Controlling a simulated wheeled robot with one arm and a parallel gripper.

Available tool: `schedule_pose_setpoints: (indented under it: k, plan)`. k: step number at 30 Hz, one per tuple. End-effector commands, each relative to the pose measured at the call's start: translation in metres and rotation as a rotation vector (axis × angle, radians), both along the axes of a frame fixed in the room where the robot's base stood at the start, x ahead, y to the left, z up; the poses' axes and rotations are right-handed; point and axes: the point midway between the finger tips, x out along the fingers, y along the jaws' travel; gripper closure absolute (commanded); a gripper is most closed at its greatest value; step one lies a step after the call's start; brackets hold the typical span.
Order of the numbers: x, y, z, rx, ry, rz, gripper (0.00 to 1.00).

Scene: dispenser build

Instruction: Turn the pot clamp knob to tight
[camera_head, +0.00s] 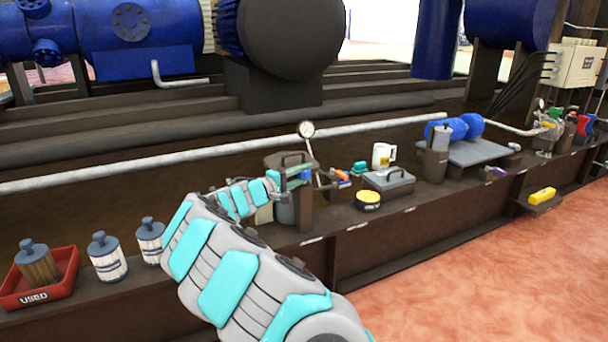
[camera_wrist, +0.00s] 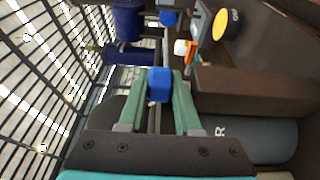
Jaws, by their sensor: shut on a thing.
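A blue knob (camera_wrist: 159,85) sits between the two green fingers of my gripper (camera_wrist: 160,76) in the wrist view. My gripper is shut on it, with a finger on each side. In the head view my gripper (camera_head: 300,178) is at the pot stand, and a bit of the blue knob (camera_head: 306,174) shows by the fingertips. The grey pot (camera_head: 285,210) stands below my gripper, partly hidden by my arm. In the wrist view the pot (camera_wrist: 255,138) carries a letter R. Whether the clamp is tight cannot be seen.
A pressure gauge (camera_head: 306,130) rises just behind the stand. A yellow-topped tin (camera_head: 368,200), a grey toolbox (camera_head: 388,180) and a white mug (camera_head: 383,156) are to the right. A red tray (camera_head: 40,297) marked USED and two canisters stand on the ledge at left.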

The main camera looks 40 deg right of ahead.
Motion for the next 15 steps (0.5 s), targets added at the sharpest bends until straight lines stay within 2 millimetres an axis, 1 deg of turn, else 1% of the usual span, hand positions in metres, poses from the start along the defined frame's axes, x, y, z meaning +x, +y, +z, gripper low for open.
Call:
schedule_pose_setpoints:
  k: [9,15]
  plan:
    - [-0.0002,0.0002,-0.0009,0.002,0.001,-0.009,1.00]
    - [-0.0002,-0.0002,-0.0021,0.005,0.001,-0.052,1.00]
